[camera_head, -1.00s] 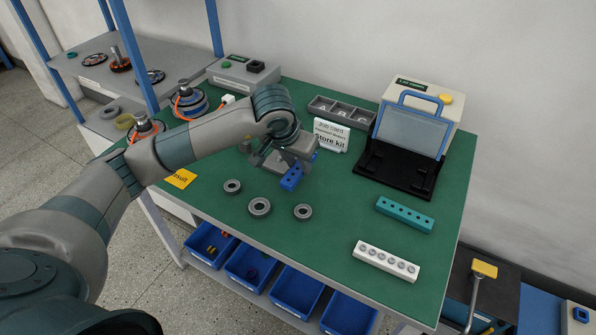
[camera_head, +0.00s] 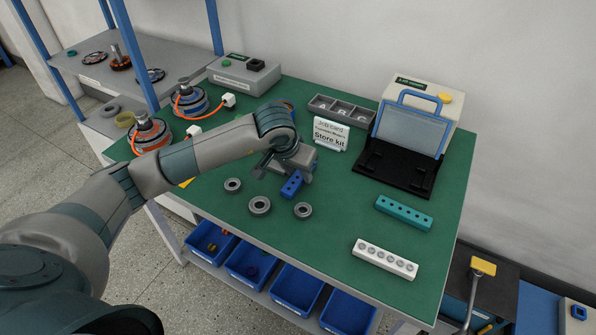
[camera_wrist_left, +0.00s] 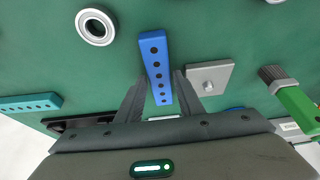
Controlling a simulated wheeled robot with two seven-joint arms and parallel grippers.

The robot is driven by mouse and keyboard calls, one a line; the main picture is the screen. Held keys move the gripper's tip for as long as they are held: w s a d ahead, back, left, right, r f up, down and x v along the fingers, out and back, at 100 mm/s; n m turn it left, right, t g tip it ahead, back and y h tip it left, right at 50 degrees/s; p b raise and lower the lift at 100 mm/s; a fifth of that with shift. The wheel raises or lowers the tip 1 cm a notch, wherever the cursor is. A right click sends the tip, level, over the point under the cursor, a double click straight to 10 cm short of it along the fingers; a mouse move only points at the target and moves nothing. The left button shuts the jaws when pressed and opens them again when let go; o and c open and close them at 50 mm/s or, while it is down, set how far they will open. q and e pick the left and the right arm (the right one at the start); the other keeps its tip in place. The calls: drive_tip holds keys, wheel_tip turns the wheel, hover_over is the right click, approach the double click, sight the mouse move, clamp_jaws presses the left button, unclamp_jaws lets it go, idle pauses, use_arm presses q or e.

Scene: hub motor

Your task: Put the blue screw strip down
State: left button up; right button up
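The blue screw strip (camera_head: 291,186) lies at the middle of the green table, behind the grey rings. In the left wrist view the strip (camera_wrist_left: 156,62) lies lengthwise, with a row of dark holes. My left gripper (camera_head: 287,176) is low over it. In the left wrist view its fingers (camera_wrist_left: 161,78) stand on either side of the strip's lower part, with narrow gaps at its sides; it looks open. Whether the strip rests fully flat is hard to tell. My right gripper is not in view.
Grey rings (camera_head: 260,205) lie just in front. A teal strip (camera_head: 404,213) and a white strip (camera_head: 385,259) lie to the right. The job card (camera_head: 330,133), grey compartment tray (camera_head: 342,110) and black-based tester (camera_head: 395,168) stand behind. Clear table lies between the rings and white strip.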

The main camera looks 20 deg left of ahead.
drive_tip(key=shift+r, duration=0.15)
